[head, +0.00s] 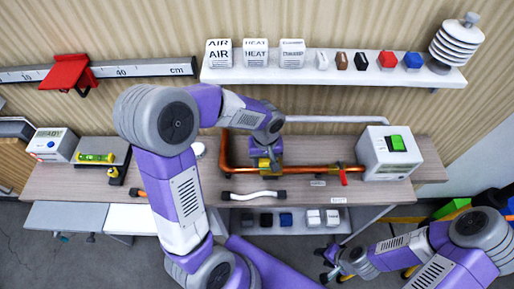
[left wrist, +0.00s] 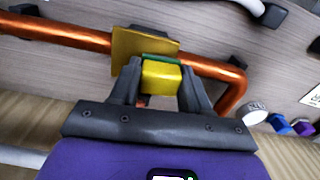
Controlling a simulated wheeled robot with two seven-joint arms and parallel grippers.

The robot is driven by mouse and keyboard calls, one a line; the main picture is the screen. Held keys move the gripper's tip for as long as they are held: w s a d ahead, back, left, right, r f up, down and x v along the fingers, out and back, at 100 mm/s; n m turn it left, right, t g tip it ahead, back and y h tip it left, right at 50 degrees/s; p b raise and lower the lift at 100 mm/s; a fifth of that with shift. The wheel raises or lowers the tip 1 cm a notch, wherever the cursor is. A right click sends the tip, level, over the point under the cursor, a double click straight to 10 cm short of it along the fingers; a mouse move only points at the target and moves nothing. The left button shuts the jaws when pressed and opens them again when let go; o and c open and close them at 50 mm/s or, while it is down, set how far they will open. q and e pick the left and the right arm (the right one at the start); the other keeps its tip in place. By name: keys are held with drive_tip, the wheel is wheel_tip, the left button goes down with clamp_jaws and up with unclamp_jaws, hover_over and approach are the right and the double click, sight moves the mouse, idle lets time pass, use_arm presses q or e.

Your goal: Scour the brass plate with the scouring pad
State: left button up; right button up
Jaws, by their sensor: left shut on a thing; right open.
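The brass plate (left wrist: 127,52) is a flat gold square at the copper pipe (left wrist: 60,35) in the left wrist view. The scouring pad (left wrist: 161,77) is a yellow block with a green face. My left gripper (left wrist: 155,80) is shut on the pad, with the green face turned to the plate. The pad overlaps the plate's near edge in this view; whether they touch is hard to tell. In the head view my left gripper (head: 266,152) is over the bench at the pipe, partly hiding the plate. My right gripper (head: 332,268) is open and empty, low and in front of the bench.
A white box with a green switch (head: 397,143) stands right of the pipe, near a red valve handle (head: 343,175). A white bar with black ends (head: 254,196) lies in front. A spirit level (head: 96,157) sits left. A shelf (head: 330,75) hangs behind.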

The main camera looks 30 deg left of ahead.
use_arm(q)
drive_tip(key=shift+s+a, duration=0.25)
drive_tip(key=shift+a, duration=0.2)
drive_tip(key=shift+s+a+r, duration=0.15)
drive_tip(key=shift+a+r, duration=0.05)
wheel_tip(320, 180, up, 3)
drive_tip(key=shift+f+p, duration=0.15)
drive_tip(key=shift+p, duration=0.8)
drive_tip(key=shift+d+r+p, duration=0.1)
drive_tip(key=shift+r+p, duration=1.9)
drive_tip(key=shift+r, duration=0.6)
